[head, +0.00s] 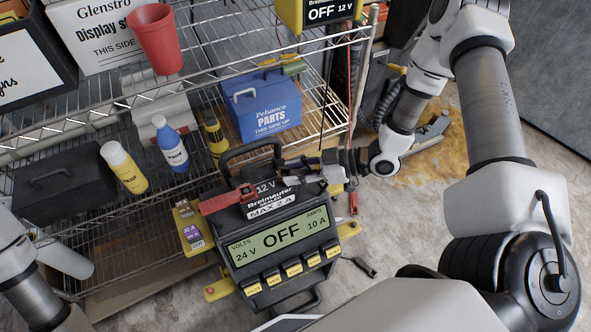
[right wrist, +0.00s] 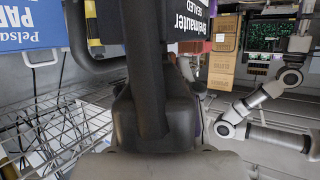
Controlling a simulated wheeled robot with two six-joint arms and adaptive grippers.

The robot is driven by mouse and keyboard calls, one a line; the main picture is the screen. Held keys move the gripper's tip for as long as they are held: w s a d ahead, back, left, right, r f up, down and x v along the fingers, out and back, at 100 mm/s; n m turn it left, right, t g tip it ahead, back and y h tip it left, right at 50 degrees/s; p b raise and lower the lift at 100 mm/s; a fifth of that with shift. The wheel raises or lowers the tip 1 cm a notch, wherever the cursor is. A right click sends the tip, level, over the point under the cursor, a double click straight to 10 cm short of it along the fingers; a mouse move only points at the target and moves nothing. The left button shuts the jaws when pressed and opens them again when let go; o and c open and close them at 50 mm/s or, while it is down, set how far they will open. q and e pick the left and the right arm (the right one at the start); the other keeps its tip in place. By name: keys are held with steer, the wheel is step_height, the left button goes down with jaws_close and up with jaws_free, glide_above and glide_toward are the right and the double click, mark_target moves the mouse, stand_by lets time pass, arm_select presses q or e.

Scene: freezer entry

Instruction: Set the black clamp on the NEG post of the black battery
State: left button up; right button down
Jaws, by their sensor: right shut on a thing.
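My right gripper (head: 292,164) comes in from the right beside the black carrying handle (head: 246,152). It is shut on a small dark thing at its tips, which looks like the black clamp; its outline blends into the dark parts behind. In the right wrist view a dark upright shape (right wrist: 147,70) fills the middle and hides the contact. A red clamp (head: 228,200) lies at the top left of the black unit. The black battery's dark side with a white "SEALED" label (right wrist: 192,25) shows in the wrist view. I cannot make out the NEG post. My left gripper is not in view.
A charger with an OFF display (head: 282,236) stands in front. A blue parts box (head: 263,108), bottles (head: 171,143) and a red cup (head: 157,40) are on the wire shelves behind. Another red clamp (head: 353,203) hangs at the right. Open floor lies at the right.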

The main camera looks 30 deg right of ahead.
mark_target(302, 172)
steer(key=shift+f+b, duration=0.3)
steer(key=shift+f, duration=0.15)
steer(key=c, duration=0.7)
jaws_free()
steer(key=v, duration=0.6)
steer(key=shift+r, duration=0.15)
steer(key=shift+s+d+r, duration=0.2)
steer(key=shift+s+d, duration=0.2)
steer(key=shift+d, duration=0.1)
